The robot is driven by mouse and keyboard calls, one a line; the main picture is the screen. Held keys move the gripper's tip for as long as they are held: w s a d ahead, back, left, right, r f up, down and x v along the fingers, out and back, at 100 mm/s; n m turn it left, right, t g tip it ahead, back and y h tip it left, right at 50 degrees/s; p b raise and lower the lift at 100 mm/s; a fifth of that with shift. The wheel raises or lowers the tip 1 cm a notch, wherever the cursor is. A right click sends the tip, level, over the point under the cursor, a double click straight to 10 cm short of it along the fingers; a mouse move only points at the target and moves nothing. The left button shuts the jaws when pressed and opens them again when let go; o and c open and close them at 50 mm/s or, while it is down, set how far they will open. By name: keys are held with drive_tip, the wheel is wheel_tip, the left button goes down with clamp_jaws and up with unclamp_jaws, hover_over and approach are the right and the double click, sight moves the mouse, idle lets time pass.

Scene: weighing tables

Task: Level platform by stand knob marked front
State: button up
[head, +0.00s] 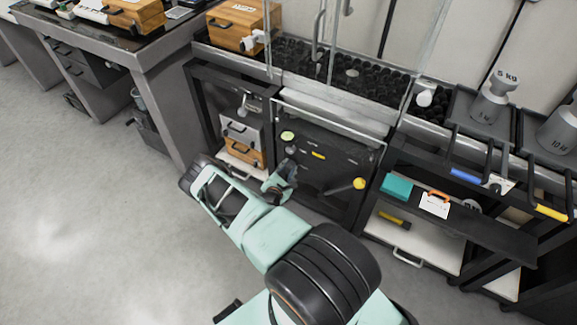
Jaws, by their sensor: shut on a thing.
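A dark stand (325,195) stands in the middle below a glass enclosure. Its front has a green round knob (287,136), a yellow round knob (360,183) on a dark lever, and a small yellow label (319,156). My gripper (290,167) is at the left part of this front, just below the green knob. It is shut on a small stand knob, which is mostly hidden by the fingers. The word "front" is too small to read on any knob. The platform (345,85) inside the glass has a dark, dimpled surface; its tilt cannot be told.
Weights marked 5 kg (490,100) and 10 kg (562,130) stand at the right. A shelf (490,228) below them holds a teal box (397,186). A wooden case (240,24) stands at the back left. The floor (80,220) at left is clear.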

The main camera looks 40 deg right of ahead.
idle(0.5)
drive_tip(key=o, duration=1.2)
drive_tip(key=shift+c, duration=0.2)
drive_tip(key=shift+a, duration=0.15)
drive_tip(key=v, duration=1.2)
drive_tip(key=shift+f, duration=0.1)
